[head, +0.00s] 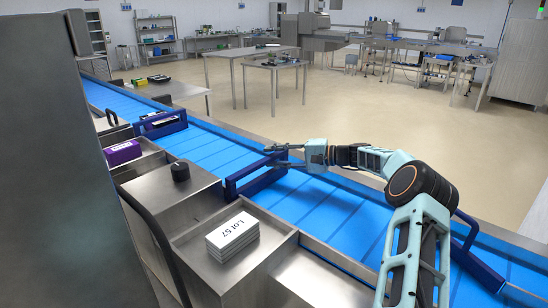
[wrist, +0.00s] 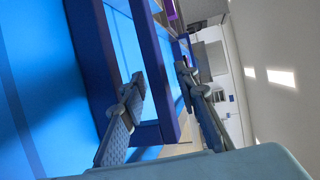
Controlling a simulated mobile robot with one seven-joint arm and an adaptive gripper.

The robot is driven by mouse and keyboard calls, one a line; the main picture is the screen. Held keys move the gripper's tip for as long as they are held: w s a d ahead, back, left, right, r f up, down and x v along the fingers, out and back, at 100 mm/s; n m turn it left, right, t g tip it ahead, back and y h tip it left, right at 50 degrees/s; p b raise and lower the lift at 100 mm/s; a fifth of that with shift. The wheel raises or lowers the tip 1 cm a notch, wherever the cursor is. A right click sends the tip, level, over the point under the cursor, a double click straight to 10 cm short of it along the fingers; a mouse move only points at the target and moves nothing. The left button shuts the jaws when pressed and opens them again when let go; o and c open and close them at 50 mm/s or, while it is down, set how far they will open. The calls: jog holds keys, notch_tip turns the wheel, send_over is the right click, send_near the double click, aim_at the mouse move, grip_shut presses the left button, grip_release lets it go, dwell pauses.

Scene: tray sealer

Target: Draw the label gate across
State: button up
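A dark blue gate frame (head: 232,187) stands over the blue conveyor, beside a stack of white cards marked "Lot 57" (head: 232,236). I take it for the label gate, but no name shows on it. My gripper (head: 270,156) is at the far-side end of this frame, its fingers pointing left. In the wrist view my gripper (wrist: 160,74) has its two fingers apart, with a dark blue bar of the gate (wrist: 153,50) showing between them. I cannot tell whether either finger touches the bar.
The conveyor (head: 210,150) runs from back left to front right. Other blue frames stand over it at the left (head: 160,124) and the right (head: 484,270). A steel box with a black knob (head: 180,171) and a purple pack (head: 122,152) are on the near side. Open floor lies beyond.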

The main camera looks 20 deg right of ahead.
jog(key=v, duration=1.2)
jog(key=shift+s, duration=0.1)
